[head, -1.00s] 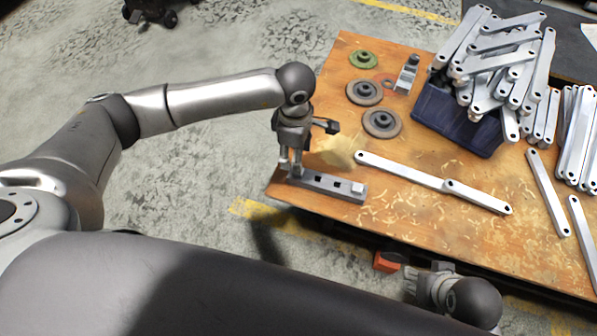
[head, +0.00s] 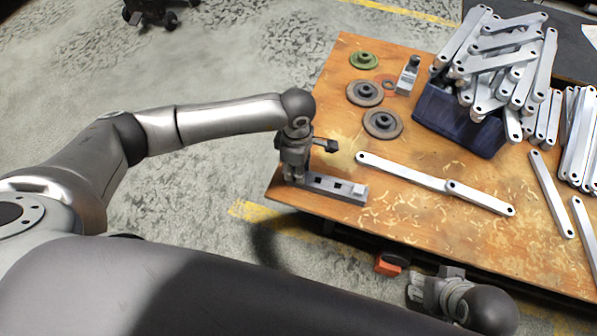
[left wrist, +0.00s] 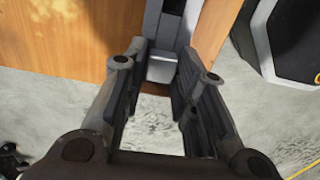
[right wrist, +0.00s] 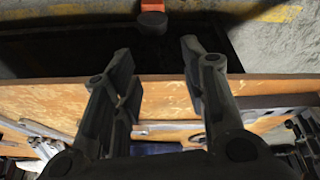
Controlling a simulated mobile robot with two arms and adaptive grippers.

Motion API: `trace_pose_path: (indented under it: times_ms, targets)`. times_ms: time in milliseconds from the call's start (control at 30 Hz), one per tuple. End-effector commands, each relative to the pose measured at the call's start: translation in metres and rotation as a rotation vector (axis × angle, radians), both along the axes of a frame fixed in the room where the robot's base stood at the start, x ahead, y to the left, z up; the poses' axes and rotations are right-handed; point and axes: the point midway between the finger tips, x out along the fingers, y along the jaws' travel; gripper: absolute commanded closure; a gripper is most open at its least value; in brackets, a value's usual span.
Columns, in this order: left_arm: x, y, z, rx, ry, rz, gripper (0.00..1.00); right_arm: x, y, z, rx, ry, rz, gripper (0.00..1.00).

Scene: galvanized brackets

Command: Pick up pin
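A grey bar-shaped holder (head: 330,187) with dark square openings lies along the table's near left edge. A pale block (head: 358,189) sits at its right end. My left gripper (head: 293,180) points down at the holder's left end. In the left wrist view, its fingers (left wrist: 160,82) are apart, with a small shiny metal piece (left wrist: 162,68) between them at the holder's end. This may be the pin, but I cannot tell for sure. In the head view the gripper hides that end. My right gripper (right wrist: 155,75) is open and empty, beside the table's front edge.
Two linked silver bars (head: 435,183) lie right of the holder. Brown discs (head: 383,124), a green disc (head: 363,60) and a small grey bracket (head: 407,76) lie behind. A dark blue bin (head: 455,124) overflows with silver bars. An orange part (head: 388,266) shows below the table edge.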

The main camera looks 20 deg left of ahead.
Motion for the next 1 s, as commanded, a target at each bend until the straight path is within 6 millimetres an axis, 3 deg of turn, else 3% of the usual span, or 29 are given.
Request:
trace_pose_path:
  times_ms: [33, 167, 567, 800, 1000]
  targets:
    - [0.0, 0.0, 0.0, 0.0, 0.0, 0.0, 0.84, 0.0, 0.0, 0.0, 0.0, 0.0, 0.0, 0.6]
    - [0.0, 0.0, 0.0, 0.0, 0.0, 0.0, 1.0, 0.0, 0.0, 0.0, 0.0, 0.0, 0.0, 0.6]
    - [0.001, 0.0, 0.007, 0.0, -0.001, 0.0, 1.0, 0.0, 0.0, 0.001, 0.0, 0.0, 0.0, 0.6]
    - [-0.002, 0.002, 0.037, 0.0, -0.002, -0.001, 1.0, 0.002, 0.0, 0.003, 0.001, -0.003, 0.0, 0.6]
    - [-0.027, 0.009, 0.069, -0.001, -0.003, -0.002, 1.0, 0.012, 0.002, -0.031, 0.0, 0.019, 0.002, 0.6]
